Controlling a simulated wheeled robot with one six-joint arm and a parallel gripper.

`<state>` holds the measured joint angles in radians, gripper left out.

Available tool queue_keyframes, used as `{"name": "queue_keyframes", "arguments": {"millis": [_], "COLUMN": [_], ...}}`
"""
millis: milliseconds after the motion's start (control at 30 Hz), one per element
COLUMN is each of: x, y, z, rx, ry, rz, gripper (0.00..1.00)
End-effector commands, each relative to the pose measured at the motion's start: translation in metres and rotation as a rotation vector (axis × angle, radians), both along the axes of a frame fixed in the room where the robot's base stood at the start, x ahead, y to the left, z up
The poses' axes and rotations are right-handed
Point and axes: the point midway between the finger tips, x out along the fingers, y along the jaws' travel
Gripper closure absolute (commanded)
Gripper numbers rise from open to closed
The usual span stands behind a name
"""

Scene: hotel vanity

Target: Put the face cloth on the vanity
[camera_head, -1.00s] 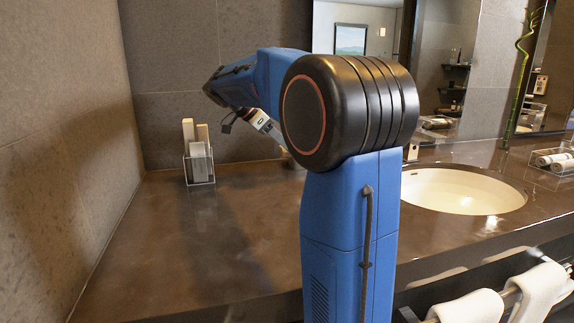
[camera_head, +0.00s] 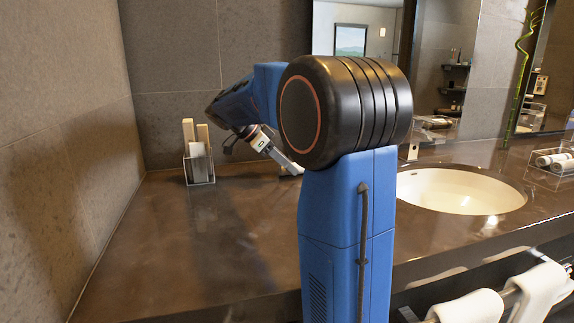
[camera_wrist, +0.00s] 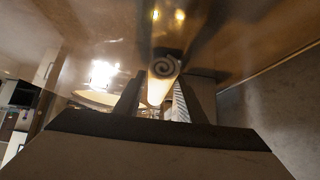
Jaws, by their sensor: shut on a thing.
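The face cloth (camera_wrist: 162,78) is a pale roll with a spiral end, between the two fingers of my gripper (camera_wrist: 156,100) in the wrist view. My gripper is shut on it. In the head view my gripper (camera_head: 290,166) points down and right over the back of the brown vanity top (camera_head: 190,245), partly behind my arm. I cannot make out the cloth there. The glossy vanity top also shows beyond the roll in the wrist view (camera_wrist: 225,35). I cannot tell whether the cloth touches it.
A clear holder (camera_head: 199,170) with upright boxes stands at the back left, left of my gripper. The sink (camera_head: 462,191) is to the right. A clear tray of rolled towels (camera_head: 553,165) is at the far right. The left front of the counter is bare.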

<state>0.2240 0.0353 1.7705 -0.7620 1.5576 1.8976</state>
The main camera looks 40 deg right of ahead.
Motion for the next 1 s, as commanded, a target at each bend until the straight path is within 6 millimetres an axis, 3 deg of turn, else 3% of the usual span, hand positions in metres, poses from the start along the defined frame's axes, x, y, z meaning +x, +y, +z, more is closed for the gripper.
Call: {"name": "queue_keyframes", "arguments": {"millis": [33,100,467,1000], "x": [0.000,0.000,0.002,0.022], "y": [0.000,0.000,0.002,0.045], "z": [0.000,0.000,0.003,0.051], "rx": [0.000,0.000,0.000,0.000], "ry": [0.000,0.000,-0.001,0.000], "rz": [0.000,0.000,0.001,0.001], "gripper": [0.57,0.45,0.45,0.45]}}
